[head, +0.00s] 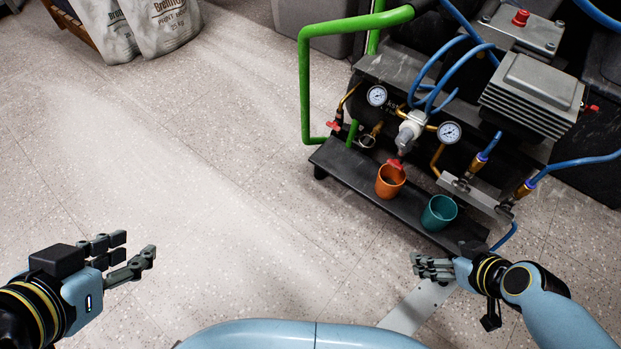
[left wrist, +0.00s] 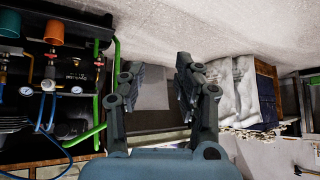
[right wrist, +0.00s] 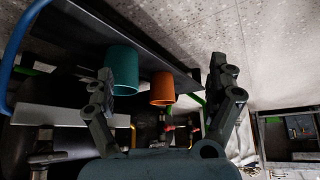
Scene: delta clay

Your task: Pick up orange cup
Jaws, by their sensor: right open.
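The orange cup (head: 390,181) stands upright on the dark shelf (head: 345,168) at the front of the machine, below a red-handled valve. In the right wrist view the orange cup (right wrist: 163,88) shows between the open fingers, beyond the teal cup. The orange cup is also at the upper left of the left wrist view (left wrist: 55,32). My right gripper (head: 416,267) is open and empty, near the shelf's front right end, apart from both cups. My left gripper (head: 138,253) is open and empty above the floor at the left, far from the cup.
A teal cup (head: 439,212) stands on the shelf right of the orange cup, nearer my right gripper. Gauges, blue hoses and a green pipe (head: 304,90) surround the shelf. White sacks (head: 155,25) stand at the back left. The floor (head: 190,190) at left is clear.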

